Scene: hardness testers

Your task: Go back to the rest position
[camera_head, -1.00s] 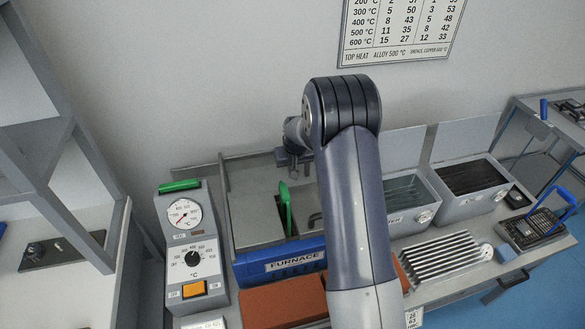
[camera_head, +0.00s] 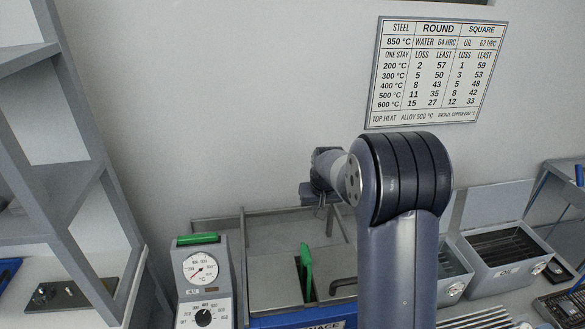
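My arm rises from the bottom centre and bends away at a dark ringed elbow. My gripper (camera_head: 318,199) is at the far end of the arm, small and partly hidden behind the elbow, above the back of the furnace. I cannot tell whether its fingers are open or shut, and I see nothing clearly held in it. The furnace (camera_head: 275,283) stands below with its blue front, and a green handle (camera_head: 306,270) sticks up from its top.
A control box (camera_head: 203,285) with a dial and knob stands left of the furnace. Quench tanks (camera_head: 505,248) and a finned rack (camera_head: 480,318) are at the right. A grey shelf frame (camera_head: 75,165) stands at the left. A printed chart (camera_head: 425,72) hangs on the wall. The wall space above is free.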

